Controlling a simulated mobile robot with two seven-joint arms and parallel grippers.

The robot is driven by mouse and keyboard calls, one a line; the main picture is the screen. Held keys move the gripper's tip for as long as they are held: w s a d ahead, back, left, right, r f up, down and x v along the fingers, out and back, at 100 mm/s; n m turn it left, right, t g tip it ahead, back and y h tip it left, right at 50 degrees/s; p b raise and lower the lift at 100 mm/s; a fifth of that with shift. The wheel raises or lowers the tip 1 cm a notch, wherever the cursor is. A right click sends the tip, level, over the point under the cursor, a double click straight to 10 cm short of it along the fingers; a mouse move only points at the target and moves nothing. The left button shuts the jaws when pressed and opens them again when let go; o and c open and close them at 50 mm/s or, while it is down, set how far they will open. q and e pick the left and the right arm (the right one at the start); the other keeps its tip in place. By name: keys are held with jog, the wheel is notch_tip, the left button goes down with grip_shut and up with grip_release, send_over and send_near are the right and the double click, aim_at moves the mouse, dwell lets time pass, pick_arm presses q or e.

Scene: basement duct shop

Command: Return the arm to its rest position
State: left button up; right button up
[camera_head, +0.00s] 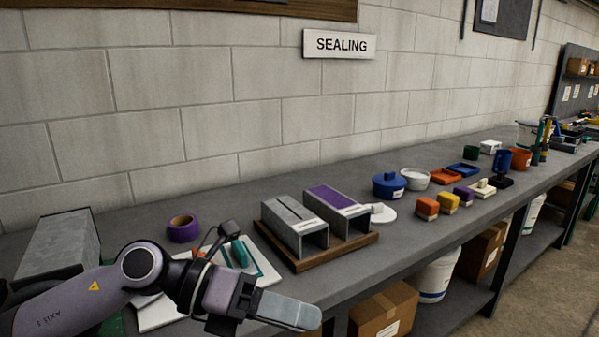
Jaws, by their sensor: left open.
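My left arm (55,305) reaches in from the lower left with a purple-grey shell and a dark wrist. My left gripper (300,314) points right, by the front edge of the grey bench (400,247). It is open, and I see nothing held in it. Its fingers are seen side-on, so the gap between them is hard to make out. My forearm and wrist hide part of a white board (265,262) with a teal-handled tool (240,252) on it. My right gripper is not in view.
Two grey duct pieces (291,222), (336,207) stand on a wooden tray (372,238). A purple tape roll (183,229) and a large grey duct (58,250) lie behind my arm. A blue pot (389,187) and small coloured blocks (427,208) stand further right.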

pick_arm(q)
notch_tip(320, 180, up, 6)
jog(key=d+f+n+t+h, duration=0.1)
jog(key=d+n+t+h, duration=0.25)
jog(key=n+h, duration=0.25)
jog(key=w+a+n+t+y, duration=0.2)
jog(key=a+n+t+y, duration=0.15)
jog(key=n+t, duration=0.5)
jog(key=w+a+n+t+y, duration=0.3)
jog(key=a+n+t, duration=0.2)
jog(key=n+t, duration=0.3)
jog(key=s+a+f+n+g+y, duration=0.2)
jog(key=a+f+n+g+y, duration=0.1)
jog(key=a+f+n+y, duration=0.95)
jog(key=s+a+f+n+g+y, duration=0.15)
jog(key=s+f+n+g, duration=0.35)
jog(key=s+f, duration=0.5)
jog(key=s+a+f+n+g, duration=0.25)
jog(key=s+f+g, duration=0.55)
jog(key=s, duration=0.4)
jog(key=w+d+f+t+h+p, duration=0.1)
jog(key=w+d+f+t+h, duration=0.1)
jog(key=w+f+t, duration=0.4)
jog(key=shift+w+f+m+t, duration=0.4)
jog(key=shift+f+t, duration=0.4)
jog(key=shift+f, duration=0.3)
